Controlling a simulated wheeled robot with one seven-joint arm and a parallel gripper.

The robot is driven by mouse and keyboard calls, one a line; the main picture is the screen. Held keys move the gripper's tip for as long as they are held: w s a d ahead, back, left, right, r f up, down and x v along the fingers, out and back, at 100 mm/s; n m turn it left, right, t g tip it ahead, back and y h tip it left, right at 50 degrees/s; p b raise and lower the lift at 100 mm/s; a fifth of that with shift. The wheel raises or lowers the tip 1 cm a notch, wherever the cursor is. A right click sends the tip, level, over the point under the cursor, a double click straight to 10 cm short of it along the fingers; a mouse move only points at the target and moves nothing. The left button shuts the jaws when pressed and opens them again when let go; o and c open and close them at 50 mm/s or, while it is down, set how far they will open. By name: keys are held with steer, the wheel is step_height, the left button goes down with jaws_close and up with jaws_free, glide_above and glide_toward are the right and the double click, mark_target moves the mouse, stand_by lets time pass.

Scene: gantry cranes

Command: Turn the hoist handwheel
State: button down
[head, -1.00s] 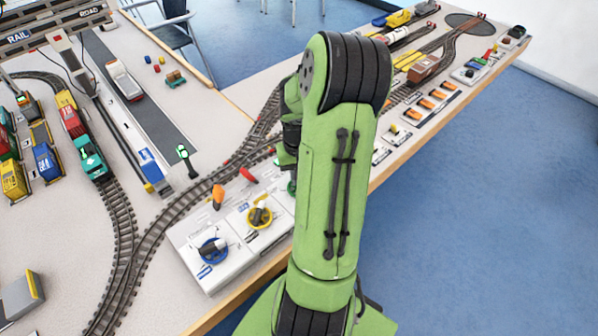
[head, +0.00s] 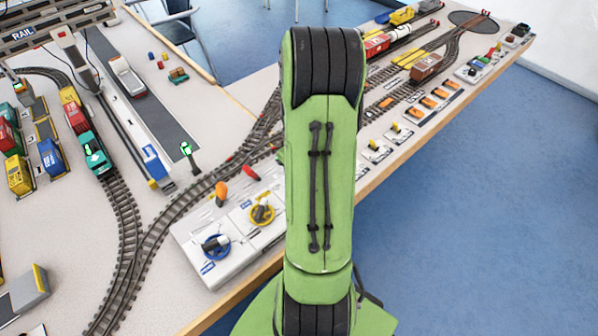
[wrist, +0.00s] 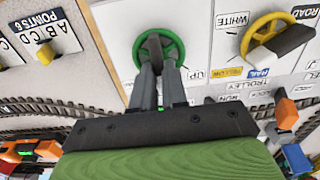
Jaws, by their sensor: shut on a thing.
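A green handwheel (wrist: 158,47) stands on a white control panel (wrist: 105,20) at the upper middle of the wrist view, with an "UP" label beside it. My gripper (wrist: 160,72) is shut on this wheel, its two grey fingers over the near part of the rim and hub. The fingers hide part of the wheel. In the head view my arm hides both the gripper and the green wheel.
A yellow handwheel (head: 262,214) and a blue handwheel (head: 215,247) sit close by on the panel, left of my arm. An orange lever (head: 221,190) and a red lever (head: 251,173) stand behind them. Curved rail track (head: 160,228) runs past.

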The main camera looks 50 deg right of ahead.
stand_by(0.3)
steer(key=c, duration=1.2)
jaws_free()
steer(key=shift+o, duration=0.2)
